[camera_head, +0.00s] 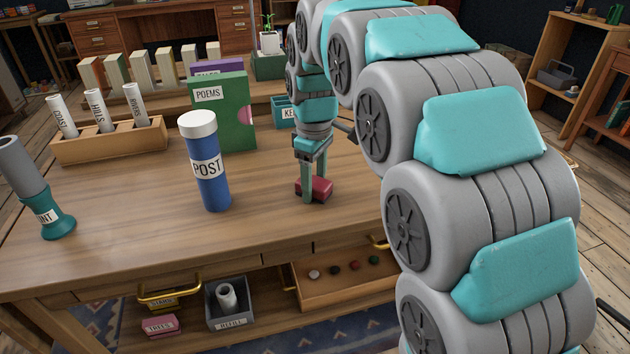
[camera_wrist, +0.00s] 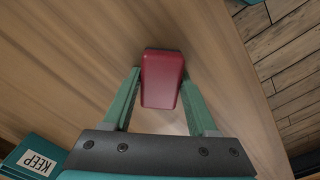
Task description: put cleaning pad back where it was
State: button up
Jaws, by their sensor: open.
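The cleaning pad is most likely the small dark red block (camera_head: 317,188) lying on the wooden desk top, right of the blue POST tube. My gripper (camera_head: 311,192) points straight down over it, with its fingers low beside the block. In the wrist view the red block (camera_wrist: 162,80) lies between the two green fingers of my gripper (camera_wrist: 160,95). The block's underside is hidden.
The blue POST tube (camera_head: 206,165) stands left of my gripper. The green POEMS box (camera_head: 224,112) and a teal KEEP box (camera_head: 285,112) stand behind. A wooden rack (camera_head: 110,143) holds rolled scrolls. An open drawer (camera_head: 345,288) with small round pieces is below the desk top.

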aim_at(314, 181)
jog(key=shift+s+f+g, duration=0.15)
jog(key=shift+s+f, duration=0.05)
jog(key=shift+f, duration=0.3)
jog(key=shift+s+f+g, duration=0.15)
jog(key=shift+s+f, duration=0.05)
jog(key=shift+f, duration=0.25)
jog(key=shift+w+r, duration=0.1)
jog(key=shift+r, duration=0.55)
notch_tip(314, 181, up, 13)
jog(key=shift+w, duration=0.25)
jog(key=s+d+f+m, duration=0.4)
jog(key=s+d+f, duration=0.1)
jog(key=s, duration=0.6)
jog(key=s+d+f+m+g, duration=0.1)
jog(key=s+d+f+m, duration=0.3)
jog(key=s+f, duration=0.4)
jog(key=s+d+f+m, duration=0.4)
jog(key=s+d+f, duration=0.2)
jog(key=s, duration=0.8)
jog(key=shift+f, duration=0.5)
